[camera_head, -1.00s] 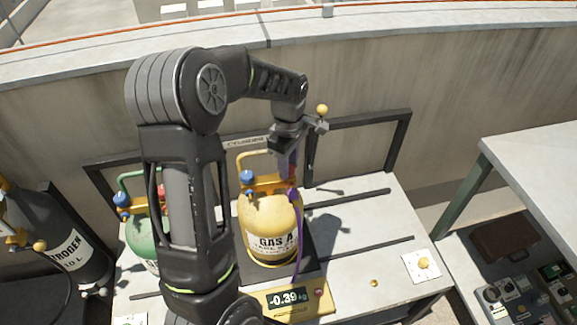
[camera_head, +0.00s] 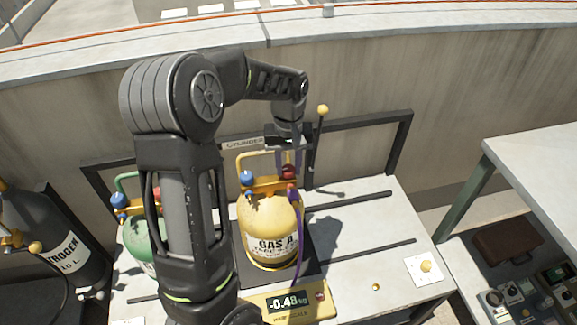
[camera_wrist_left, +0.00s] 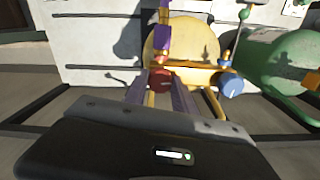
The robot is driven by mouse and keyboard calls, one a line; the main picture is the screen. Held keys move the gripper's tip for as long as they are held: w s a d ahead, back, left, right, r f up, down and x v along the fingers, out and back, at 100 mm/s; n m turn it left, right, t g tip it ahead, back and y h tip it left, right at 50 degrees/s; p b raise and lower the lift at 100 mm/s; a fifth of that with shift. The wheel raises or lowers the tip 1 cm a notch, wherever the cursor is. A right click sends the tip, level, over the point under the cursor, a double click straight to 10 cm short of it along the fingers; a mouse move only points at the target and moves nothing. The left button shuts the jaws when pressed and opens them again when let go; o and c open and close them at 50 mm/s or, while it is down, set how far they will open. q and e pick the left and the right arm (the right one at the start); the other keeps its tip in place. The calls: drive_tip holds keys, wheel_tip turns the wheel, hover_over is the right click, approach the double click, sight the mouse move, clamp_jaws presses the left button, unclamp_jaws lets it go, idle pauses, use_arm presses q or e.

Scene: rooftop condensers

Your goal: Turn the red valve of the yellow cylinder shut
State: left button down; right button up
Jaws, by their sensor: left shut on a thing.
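The yellow cylinder (camera_head: 270,222), marked GAS A, stands upright on a scale platform on the bench. Its red valve (camera_head: 289,172) is at the right of the orange manifold on top, and a blue valve (camera_head: 247,177) is at the left. My left gripper (camera_head: 287,168) reaches down from above and is shut on the red valve. In the left wrist view the red valve (camera_wrist_left: 160,79) sits between the two purple-grey fingers. A purple hose (camera_head: 297,222) runs down beside it. My right gripper is not in view.
A green cylinder (camera_head: 147,240) stands close on the left, partly hidden by my arm. The scale display (camera_head: 288,302) reads -0.48. A dark rack frame (camera_head: 365,120) rises behind the cylinders. A dark nitrogen cylinder (camera_head: 60,240) is far left. The bench's right side is mostly clear.

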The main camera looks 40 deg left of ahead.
use_arm(q)
drive_tip(key=m, duration=0.4)
drive_tip(key=shift+m, duration=0.3)
drive_tip(key=m, duration=0.5)
drive_tip(key=shift+a+b, duration=0.1)
drive_tip(key=shift+b, duration=0.25)
drive_tip(key=m, duration=0.9)
drive_tip(key=shift+m, duration=0.4)
drive_tip(key=c, duration=1)
unclamp_jaws()
drive_tip(key=shift+c, duration=0.2)
drive_tip(key=shift+r, duration=0.1)
